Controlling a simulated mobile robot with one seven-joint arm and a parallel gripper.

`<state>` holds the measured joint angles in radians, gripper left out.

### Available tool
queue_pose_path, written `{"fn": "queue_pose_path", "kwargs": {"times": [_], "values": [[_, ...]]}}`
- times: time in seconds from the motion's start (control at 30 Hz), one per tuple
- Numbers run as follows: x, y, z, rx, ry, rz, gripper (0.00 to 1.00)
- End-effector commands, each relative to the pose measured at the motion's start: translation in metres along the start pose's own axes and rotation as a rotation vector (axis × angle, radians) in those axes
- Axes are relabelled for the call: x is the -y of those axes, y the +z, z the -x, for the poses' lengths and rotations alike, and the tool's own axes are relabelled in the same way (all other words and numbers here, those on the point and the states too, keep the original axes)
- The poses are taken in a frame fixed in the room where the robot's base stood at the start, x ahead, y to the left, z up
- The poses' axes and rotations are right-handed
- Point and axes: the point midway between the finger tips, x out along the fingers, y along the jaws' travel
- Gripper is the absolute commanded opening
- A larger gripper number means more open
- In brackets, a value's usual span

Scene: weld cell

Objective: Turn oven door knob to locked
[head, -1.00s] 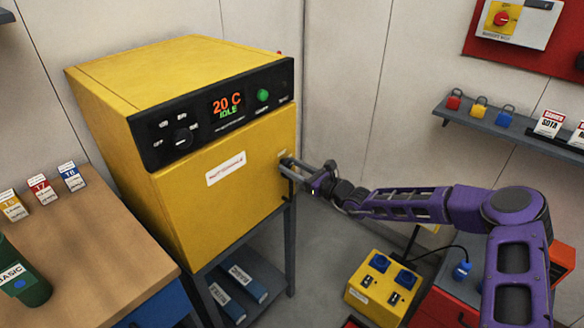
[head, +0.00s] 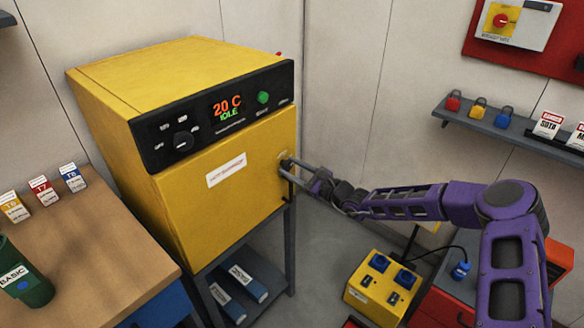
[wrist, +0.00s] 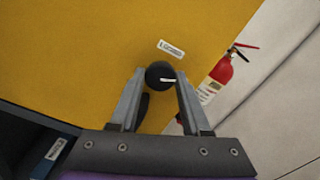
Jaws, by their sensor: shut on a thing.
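The yellow oven (head: 215,205) stands with its door shut, its display reading 20 C IDLE. The black round door knob (wrist: 159,74) sits on the yellow door face in the wrist view, with a white pointer mark aimed right. A small white label (wrist: 171,49), too blurred to read surely, lies just above it. My gripper (wrist: 161,80) is shut on the knob, one finger on either side; it also shows in the head view (head: 286,168) at the door's right edge. There the fingers largely hide the knob.
A fire extinguisher (wrist: 219,75) stands to the right in the wrist view. A yellow socket box (head: 383,285) lies below my arm, beside a red cabinet (head: 445,300). A wooden bench (head: 85,240) stands left of the oven. Padlocks sit on the wall shelf (head: 520,130).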

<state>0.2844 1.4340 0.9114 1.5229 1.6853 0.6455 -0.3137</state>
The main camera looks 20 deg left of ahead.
Motion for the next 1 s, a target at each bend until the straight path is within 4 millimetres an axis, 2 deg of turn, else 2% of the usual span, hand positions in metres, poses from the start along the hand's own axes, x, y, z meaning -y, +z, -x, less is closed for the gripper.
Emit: {"fn": "queue_pose_path", "kwargs": {"times": [1.0], "values": [[0.0000, -0.0015, -0.0006, 0.001, 0.001, 0.943, 0.00]]}}
